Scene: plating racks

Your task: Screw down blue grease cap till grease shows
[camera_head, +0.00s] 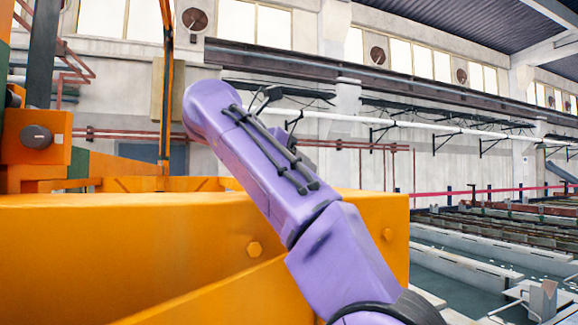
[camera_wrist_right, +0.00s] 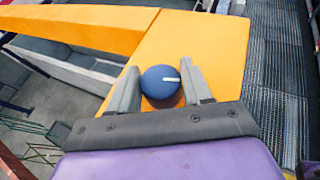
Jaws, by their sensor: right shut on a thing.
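The blue grease cap (camera_wrist_right: 161,82) is a round blue knob with a short white mark on top, in the right wrist view. It sits over the orange machine frame (camera_wrist_right: 190,45). My right gripper (camera_wrist_right: 160,80) has a grey finger on each side of the cap and is shut on it. A dark reddish part shows just below the cap. No grease can be made out. In the head view my purple right arm (camera_head: 265,155) reaches up over the orange frame, and the cap is hidden there. My left gripper is in neither view.
The orange frame's wall with bolt heads (camera_head: 254,249) fills the lower left of the head view. Tanks with white rims (camera_head: 470,262) lie at the right. Metal grating (camera_wrist_right: 272,75) runs to the right in the wrist view.

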